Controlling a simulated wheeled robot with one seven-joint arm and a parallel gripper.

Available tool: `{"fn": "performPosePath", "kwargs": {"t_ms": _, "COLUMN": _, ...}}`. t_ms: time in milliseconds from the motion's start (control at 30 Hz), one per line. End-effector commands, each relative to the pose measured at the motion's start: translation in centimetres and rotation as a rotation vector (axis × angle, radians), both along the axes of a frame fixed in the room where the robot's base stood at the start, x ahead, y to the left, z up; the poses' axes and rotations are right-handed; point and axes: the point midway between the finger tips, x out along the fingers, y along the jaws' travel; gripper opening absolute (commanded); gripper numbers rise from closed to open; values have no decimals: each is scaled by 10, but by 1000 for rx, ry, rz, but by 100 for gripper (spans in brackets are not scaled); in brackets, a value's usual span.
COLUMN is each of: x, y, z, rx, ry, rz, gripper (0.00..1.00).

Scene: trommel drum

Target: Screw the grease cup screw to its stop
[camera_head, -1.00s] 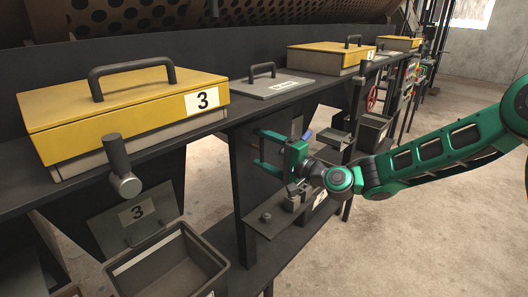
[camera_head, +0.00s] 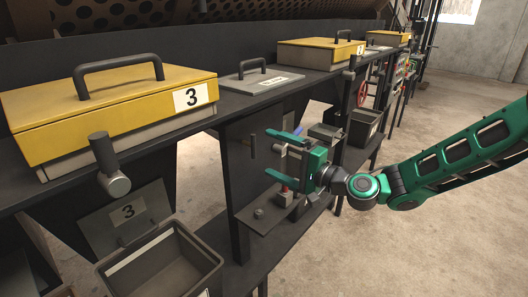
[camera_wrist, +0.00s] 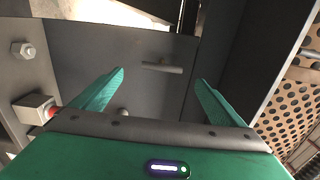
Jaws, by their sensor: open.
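A dark bar-shaped handle (camera_head: 253,145) stands out from the upright dark panel below the ledge. It looks like the grease cup screw, but I cannot be sure. In the wrist view the bar (camera_wrist: 162,66) lies crosswise between my fingertips, farther off on the panel. My gripper (camera_head: 268,154) is open and empty, in front of the panel and apart from the bar. Its two green fingers also frame the bar in the wrist view (camera_wrist: 160,78).
The ledge (camera_head: 230,108) with yellow boxes (camera_head: 110,108) runs above. An open grey bin (camera_head: 165,262) stands lower left. Floor at right is clear.

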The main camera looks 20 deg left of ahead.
Motion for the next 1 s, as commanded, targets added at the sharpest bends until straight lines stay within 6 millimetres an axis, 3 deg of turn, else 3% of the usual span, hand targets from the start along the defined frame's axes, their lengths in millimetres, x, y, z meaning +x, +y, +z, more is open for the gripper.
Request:
{"fn": "performPosePath", "kwargs": {"t_ms": 200, "x": -8, "y": -23, "z": -1, "rx": -1, "ry": 2, "rz": -1, "gripper": 93}}
{"fn": "performPosePath", "kwargs": {"t_ms": 633, "x": -11, "y": -27, "z": -1, "rx": -4, "ry": -2, "rz": 1, "gripper": 93}}
{"fn": "performPosePath", "kwargs": {"t_ms": 767, "x": -14, "y": -35, "z": -10, "rx": -79, "ry": -33, "rz": 15, "gripper": 93}}
{"fn": "performPosePath", "kwargs": {"t_ms": 867, "x": -18, "y": -54, "z": -28, "rx": -219, "ry": -85, "rz": 39, "gripper": 93}}
{"fn": "performPosePath", "kwargs": {"t_ms": 1000, "x": -23, "y": -104, "z": -62, "rx": -487, "ry": -146, "rz": 73, "gripper": 93}}
